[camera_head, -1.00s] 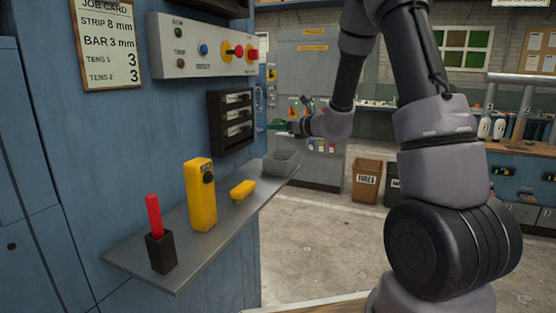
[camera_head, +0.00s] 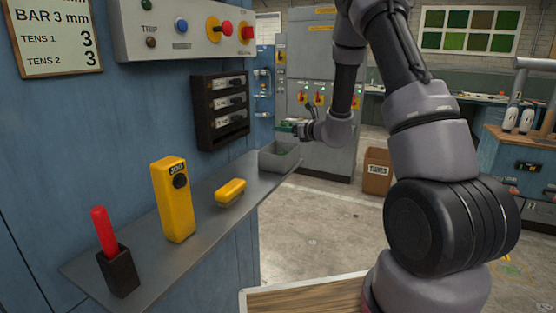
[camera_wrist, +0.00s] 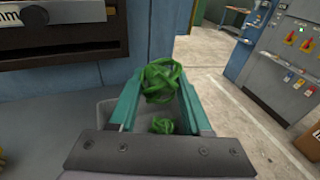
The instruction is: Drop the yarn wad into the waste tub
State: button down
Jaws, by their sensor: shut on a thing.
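The yarn wad (camera_wrist: 163,80) is a tangle of green strands. In the wrist view it sits between the tips of the teal fingers of my gripper (camera_wrist: 160,88), which is shut on it. The waste tub (camera_head: 281,163) is a small grey open box at the far end of the steel shelf. In the head view my gripper (camera_head: 291,127) is small and just above the tub. A second, smaller green clump (camera_wrist: 163,126) shows lower down between the fingers, seemingly inside the tub.
The shelf (camera_head: 207,225) also carries a yellow block (camera_head: 230,191), a yellow handheld box (camera_head: 174,200) and a black holder (camera_head: 118,270) with a red-handled tool. A dark rack (camera_head: 221,110) is on the blue panel beside the tub. Open floor lies to the right.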

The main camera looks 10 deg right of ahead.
jog(key=shift+f, duration=0.95)
jog(key=shift+c, duration=1.4)
grip_release()
